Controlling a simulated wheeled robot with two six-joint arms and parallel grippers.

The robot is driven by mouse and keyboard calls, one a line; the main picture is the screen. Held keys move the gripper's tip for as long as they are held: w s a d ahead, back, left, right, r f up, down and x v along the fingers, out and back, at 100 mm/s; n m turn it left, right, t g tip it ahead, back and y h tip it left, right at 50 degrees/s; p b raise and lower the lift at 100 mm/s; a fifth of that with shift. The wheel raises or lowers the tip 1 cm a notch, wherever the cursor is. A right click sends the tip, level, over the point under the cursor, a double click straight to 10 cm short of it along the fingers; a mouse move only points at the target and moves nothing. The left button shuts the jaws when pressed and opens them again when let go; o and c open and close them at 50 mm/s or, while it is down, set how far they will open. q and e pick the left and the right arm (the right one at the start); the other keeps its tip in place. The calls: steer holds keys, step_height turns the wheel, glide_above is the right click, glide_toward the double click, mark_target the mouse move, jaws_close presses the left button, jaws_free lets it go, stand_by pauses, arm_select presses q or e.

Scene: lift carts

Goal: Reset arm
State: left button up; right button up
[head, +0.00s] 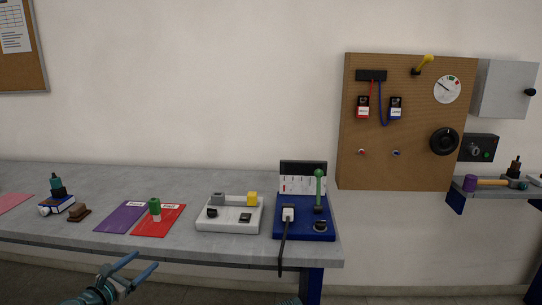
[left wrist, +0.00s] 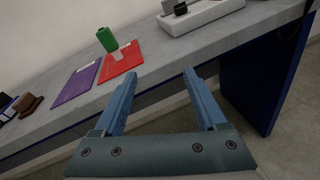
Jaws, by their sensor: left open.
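My left gripper (head: 134,271) is low in the head view, in front of the workbench's front edge. Its two blue fingers are apart with nothing between them. In the left wrist view the open fingers (left wrist: 158,98) point toward the bench edge, with floor and the bench's underside showing between and beyond them. My right gripper cannot be made out in the head view; only a small dark rounded piece shows at the bottom edge.
A pegboard (head: 420,130) hangs at right. Space before the bench is clear.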

arm_select(q)
steer(key=d+f+m+g+h, duration=0.1)
steer(key=d+f+m+g, duration=0.2)
steer(key=d+m, duration=0.3)
steer(key=d+f+m+g+h, duration=0.2)
steer(key=d+f+m, duration=0.15)
steer(key=d, duration=0.55)
steer(key=s+d+f+m+g+y, duration=0.3)
steer(key=s+d+f+m+g, duration=0.6)
steer(key=d+m, duration=0.5)
steer(key=s+d+f+m+g+y, duration=0.25)
steer(key=s+m+y, duration=0.35)
steer(key=s+m, duration=0.4)
step_height(320, 180, up, 12)
steer(key=a+p, duration=0.1)
steer(key=p, duration=1.1)
steer(key=shift+w, duration=0.3)
steer(key=shift+f+t, duration=0.15)
steer(key=shift+t, duration=0.1)
